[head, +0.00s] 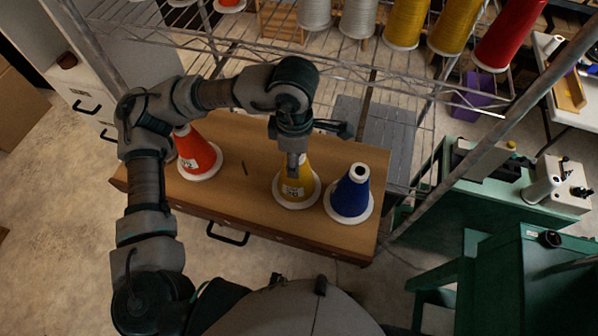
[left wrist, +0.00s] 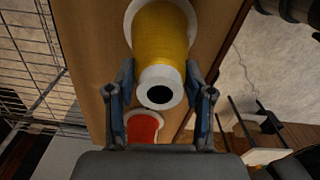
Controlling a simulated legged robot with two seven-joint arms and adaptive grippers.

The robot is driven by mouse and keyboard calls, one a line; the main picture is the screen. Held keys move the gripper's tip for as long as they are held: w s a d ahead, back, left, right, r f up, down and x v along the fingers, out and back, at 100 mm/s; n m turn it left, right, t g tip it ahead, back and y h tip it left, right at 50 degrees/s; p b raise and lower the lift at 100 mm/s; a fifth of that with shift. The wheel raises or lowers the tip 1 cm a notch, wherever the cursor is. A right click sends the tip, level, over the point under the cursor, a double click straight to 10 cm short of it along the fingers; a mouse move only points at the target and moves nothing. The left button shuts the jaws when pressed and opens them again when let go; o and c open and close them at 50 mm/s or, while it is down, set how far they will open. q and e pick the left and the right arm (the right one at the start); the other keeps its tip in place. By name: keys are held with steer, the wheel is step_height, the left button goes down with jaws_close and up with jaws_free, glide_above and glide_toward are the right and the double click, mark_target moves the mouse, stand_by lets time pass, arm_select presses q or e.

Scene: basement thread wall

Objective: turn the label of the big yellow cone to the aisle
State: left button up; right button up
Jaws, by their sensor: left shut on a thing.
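The big yellow cone (head: 299,187) stands upright on its white base on the wooden cabinet top (head: 250,205), between a red cone and a blue cone. My left gripper (head: 294,158) reaches down from above and is shut on the top of the yellow cone. In the left wrist view the yellow cone (left wrist: 160,45) and its open white tip lie between the two fingers (left wrist: 160,98). My right gripper is not in either view.
A red cone (head: 198,155) with a label stands left of the yellow cone; it also shows in the left wrist view (left wrist: 143,127). A blue cone (head: 350,195) stands close on the right. A wire rack (head: 400,85) holds several large spools behind. Green machinery (head: 500,280) stands at right.

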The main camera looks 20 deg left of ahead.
arm_select(q)
steer(key=o, duration=1.2)
steer(key=shift+c, duration=0.2)
step_height(320, 180, up, 12)
steer(key=shift+w+f, duration=0.1)
